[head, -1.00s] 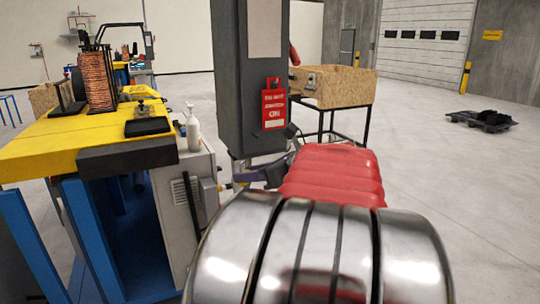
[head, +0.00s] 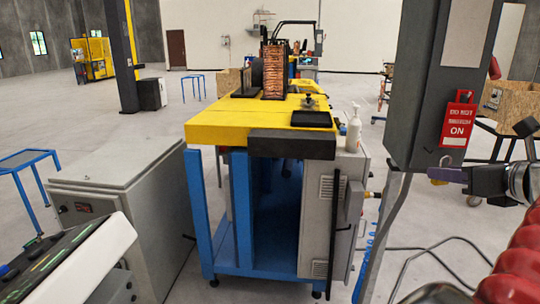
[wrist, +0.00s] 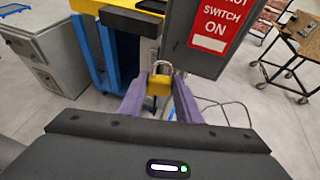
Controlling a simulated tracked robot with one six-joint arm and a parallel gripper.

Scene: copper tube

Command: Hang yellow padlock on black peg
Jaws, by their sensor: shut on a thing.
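The yellow padlock (wrist: 160,86) is between the purple fingers of my gripper (wrist: 160,98) in the wrist view, its metal shackle pointing up. In the head view the padlock (head: 438,181) shows as a small yellow patch at the tip of my gripper (head: 446,174), just below the bottom of the dark grey switch box (head: 428,85). I cannot tell whether the shackle touches the box.
A red warning tag (head: 458,122) is on the box. A yellow-topped bench (head: 230,118) with blue legs and a grey cabinet (head: 130,190) stand to the left. Cables lie on the floor below the box. A wooden crate (head: 513,102) is at the right.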

